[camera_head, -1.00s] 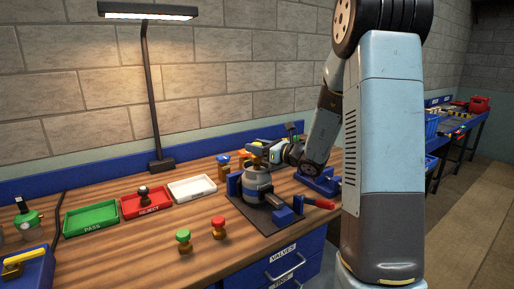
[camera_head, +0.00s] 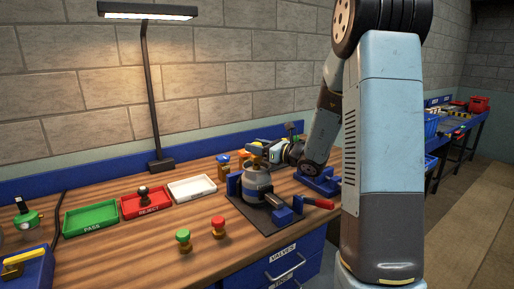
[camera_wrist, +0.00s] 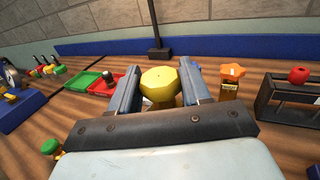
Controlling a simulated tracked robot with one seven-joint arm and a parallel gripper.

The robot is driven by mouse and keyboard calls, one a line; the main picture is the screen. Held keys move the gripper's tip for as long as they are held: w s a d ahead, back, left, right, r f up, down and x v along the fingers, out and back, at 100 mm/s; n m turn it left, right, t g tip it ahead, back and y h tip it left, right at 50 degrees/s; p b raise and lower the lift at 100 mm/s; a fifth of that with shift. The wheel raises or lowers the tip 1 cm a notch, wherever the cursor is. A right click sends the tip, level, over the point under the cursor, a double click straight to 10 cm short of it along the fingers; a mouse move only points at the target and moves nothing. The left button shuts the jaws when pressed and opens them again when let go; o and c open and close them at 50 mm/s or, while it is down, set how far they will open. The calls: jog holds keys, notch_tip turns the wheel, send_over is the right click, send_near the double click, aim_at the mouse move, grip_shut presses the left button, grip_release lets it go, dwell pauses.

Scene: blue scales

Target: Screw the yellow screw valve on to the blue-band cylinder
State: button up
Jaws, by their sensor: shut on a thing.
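The grey cylinder (camera_head: 257,183) stands upright between the blue jaws of a clamp (camera_head: 234,186) on a dark plate; I cannot make out a blue band on it. My gripper (camera_head: 262,152) is right above its top, reaching in from the right. In the wrist view, my gripper (camera_wrist: 160,88) is shut on the yellow screw valve (camera_wrist: 160,84), one finger on each side. The valve's faceted yellow top faces the camera. Its lower part is hidden, so I cannot tell how it meets the cylinder's neck.
A green tray (camera_head: 91,220), a red tray (camera_head: 133,206) with a dark knob, and a white tray (camera_head: 192,189) lie left of the clamp. Green (camera_head: 183,238) and red (camera_head: 218,226) valves stand in front. An orange valve (camera_wrist: 232,72) stands near my gripper.

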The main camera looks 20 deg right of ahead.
jog(key=shift+f, duration=1.3)
jog(key=o, duration=1.3)
jog(key=v, duration=1.4)
jog(key=shift+f, duration=0.1)
jog(key=shift+a, duration=0.15)
